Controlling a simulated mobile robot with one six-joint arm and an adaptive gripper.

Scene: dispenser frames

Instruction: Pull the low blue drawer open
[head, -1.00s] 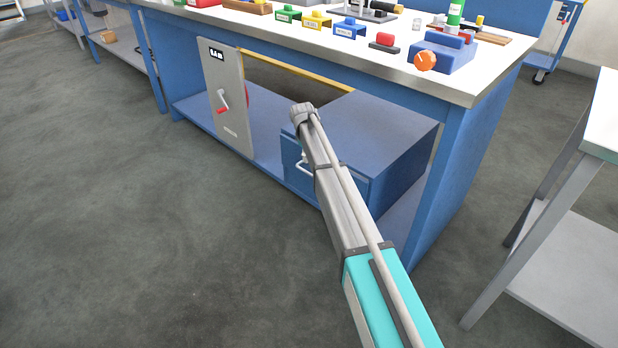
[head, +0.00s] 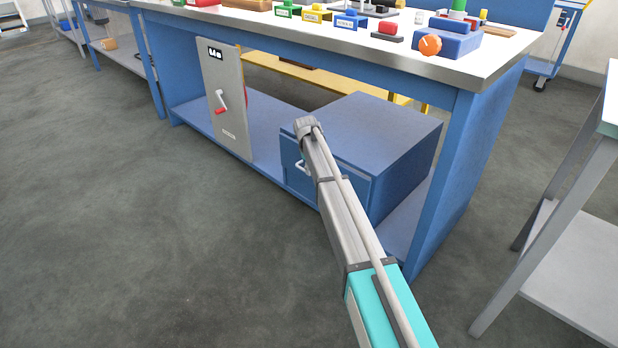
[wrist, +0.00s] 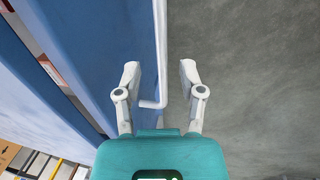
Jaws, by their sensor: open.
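The low blue drawer (head: 352,187) is in a blue cabinet (head: 385,132) on the lower shelf under the bench in the head view. Its front looks flush with the cabinet. Its pale handle (head: 301,166) shows at the left of my arm, partly hidden. In the wrist view the drawer front (wrist: 110,50) is on the left and the handle bar (wrist: 161,45) runs upward beside it, its bent end low in the picture. My gripper (wrist: 160,74) is open, with the bar between its two fingers; I cannot tell whether either touches it. The head view hides my fingers behind my arm.
The bench top (head: 410,55) above holds several coloured blocks and an orange knob (head: 430,45). A grey table (head: 580,240) stands at the right. The floor in front is clear.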

